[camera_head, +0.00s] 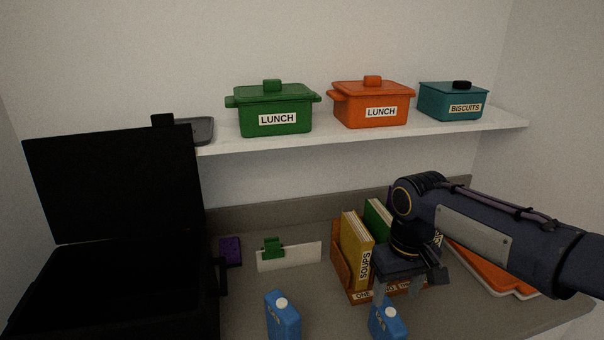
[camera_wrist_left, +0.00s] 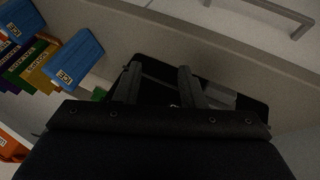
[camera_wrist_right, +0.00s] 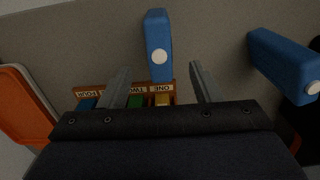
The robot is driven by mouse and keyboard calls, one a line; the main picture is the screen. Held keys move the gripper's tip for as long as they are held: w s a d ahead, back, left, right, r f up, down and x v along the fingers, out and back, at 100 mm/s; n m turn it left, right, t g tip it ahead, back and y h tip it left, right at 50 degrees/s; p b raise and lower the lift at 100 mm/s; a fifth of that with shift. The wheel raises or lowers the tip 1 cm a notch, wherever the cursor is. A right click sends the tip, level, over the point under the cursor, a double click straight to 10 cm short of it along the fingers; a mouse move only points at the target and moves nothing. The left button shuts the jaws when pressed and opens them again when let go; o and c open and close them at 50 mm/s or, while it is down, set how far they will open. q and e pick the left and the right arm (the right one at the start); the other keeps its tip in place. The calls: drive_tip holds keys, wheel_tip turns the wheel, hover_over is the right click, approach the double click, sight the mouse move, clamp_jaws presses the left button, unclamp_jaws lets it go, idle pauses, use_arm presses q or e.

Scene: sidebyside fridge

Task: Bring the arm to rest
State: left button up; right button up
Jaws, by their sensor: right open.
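My right arm reaches in from the right in the head view, bent over the counter. Its gripper (camera_head: 409,284) points down, near the book holder and just above a blue ice pack (camera_head: 388,322). In the right wrist view the two fingers (camera_wrist_right: 160,72) stand apart with nothing gripped. That blue pack (camera_wrist_right: 158,45) shows beyond and between them, apart as far as I can tell. My left gripper is outside the head view. In the left wrist view its fingers (camera_wrist_left: 158,80) are spread and empty, in front of a black box (camera_wrist_left: 240,98).
A book holder (camera_head: 343,270) with labelled books stands under the right arm. An orange tray (camera_head: 490,270) lies right of it. Another blue pack (camera_head: 282,315) stands left. An open black box (camera_head: 110,290) fills the left. A shelf (camera_head: 330,137) with lidded pots runs above.

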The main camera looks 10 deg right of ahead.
drive_tip(key=s+a+f+m+t+y, duration=0.1)
drive_tip(key=s+a+f+t, duration=0.1)
drive_tip(key=s, duration=0.6)
drive_tip(key=s+a+f+m+t+y, duration=0.1)
drive_tip(key=s+a+f+t+y, duration=0.1)
drive_tip(key=s, duration=0.6)
drive_tip(key=shift+s+m+t+y, duration=0.3)
drive_tip(key=shift+t, duration=0.4)
